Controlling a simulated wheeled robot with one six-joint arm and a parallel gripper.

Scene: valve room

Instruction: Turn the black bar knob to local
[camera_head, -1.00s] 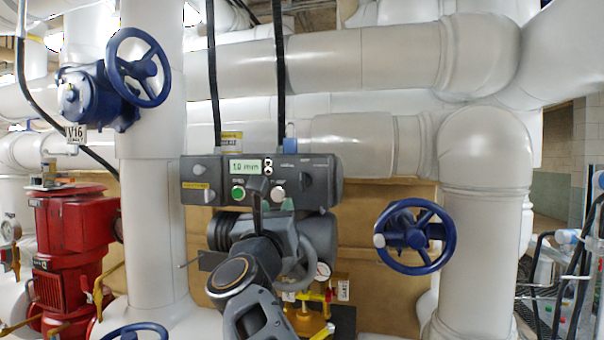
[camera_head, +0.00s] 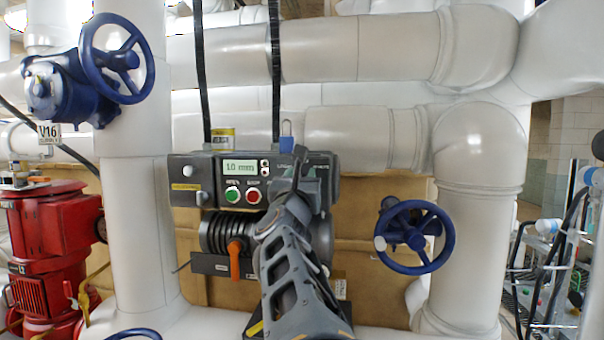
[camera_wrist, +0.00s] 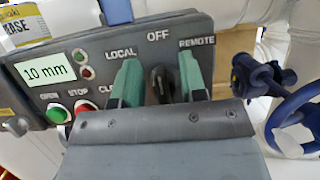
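The black bar knob (camera_wrist: 160,84) is on the grey control panel, below the labels LOCAL, OFF and REMOTE. Its bar stands roughly upright, toward OFF. My gripper (camera_wrist: 159,72) is open, with one green finger on each side of the knob and a visible gap on both sides. The knob's lower part is hidden behind my gripper's body. In the head view, my arm reaches to the right part of the grey control panel (camera_head: 210,168) and hides the knob there.
The panel has a green button (camera_head: 232,194), a red button (camera_head: 253,195) and a display reading 10 mm (camera_wrist: 48,72). An orange lever (camera_head: 235,260) sits below. A blue handwheel (camera_head: 414,237) stands to the right. A blue padlock (camera_head: 286,138) is on top.

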